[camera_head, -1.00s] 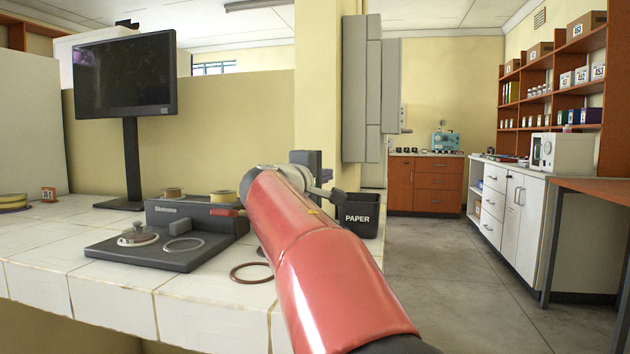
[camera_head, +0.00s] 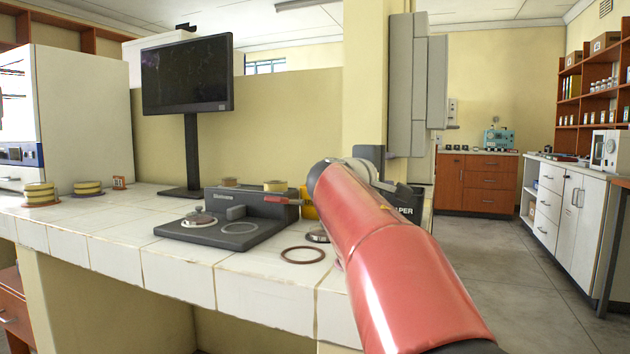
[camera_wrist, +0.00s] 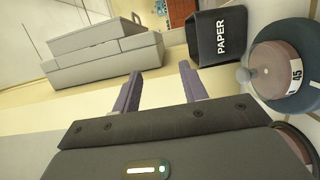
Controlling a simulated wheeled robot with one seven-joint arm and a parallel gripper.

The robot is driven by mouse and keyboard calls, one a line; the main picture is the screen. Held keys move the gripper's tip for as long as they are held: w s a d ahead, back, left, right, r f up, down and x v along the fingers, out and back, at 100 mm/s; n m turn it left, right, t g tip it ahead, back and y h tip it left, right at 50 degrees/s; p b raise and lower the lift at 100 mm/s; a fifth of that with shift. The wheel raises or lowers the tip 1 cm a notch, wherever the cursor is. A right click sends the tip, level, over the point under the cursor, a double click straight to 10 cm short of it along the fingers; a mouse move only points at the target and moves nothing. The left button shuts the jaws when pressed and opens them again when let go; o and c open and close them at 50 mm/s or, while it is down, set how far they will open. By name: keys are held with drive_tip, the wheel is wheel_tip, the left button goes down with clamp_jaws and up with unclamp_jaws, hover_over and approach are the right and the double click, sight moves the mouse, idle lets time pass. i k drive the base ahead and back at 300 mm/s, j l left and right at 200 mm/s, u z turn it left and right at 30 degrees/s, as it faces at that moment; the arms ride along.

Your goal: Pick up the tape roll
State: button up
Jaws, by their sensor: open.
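I cannot tell for certain which thing is the tape roll. A yellow item (camera_head: 308,207) stands on the bench just left of my arm, partly hidden by it, and its shape is unclear. A flat brown ring (camera_head: 303,255) lies near the bench's front edge. My gripper (camera_wrist: 160,70) is open and empty in the wrist view, its two purple-grey fingers apart with nothing between them. In the head view my red arm hides most of it.
A dark device (camera_head: 235,220) holds round dishes and a ring. Yellow round stacks (camera_head: 40,194) stand left on the tiled bench (camera_head: 110,235). The monitor (camera_head: 187,75) stands behind. A black PAPER bin (camera_wrist: 219,36) and a lidded round container labelled 45 (camera_wrist: 278,62) are right of my gripper.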

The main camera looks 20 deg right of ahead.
sight(270, 186)
drive_tip(key=k+j, duration=0.15)
drive_tip(key=j, duration=0.2)
drive_tip(key=k+j, duration=0.15)
drive_tip(key=j, duration=0.25)
drive_tip(key=k+j, duration=0.15)
drive_tip(key=j, duration=0.2)
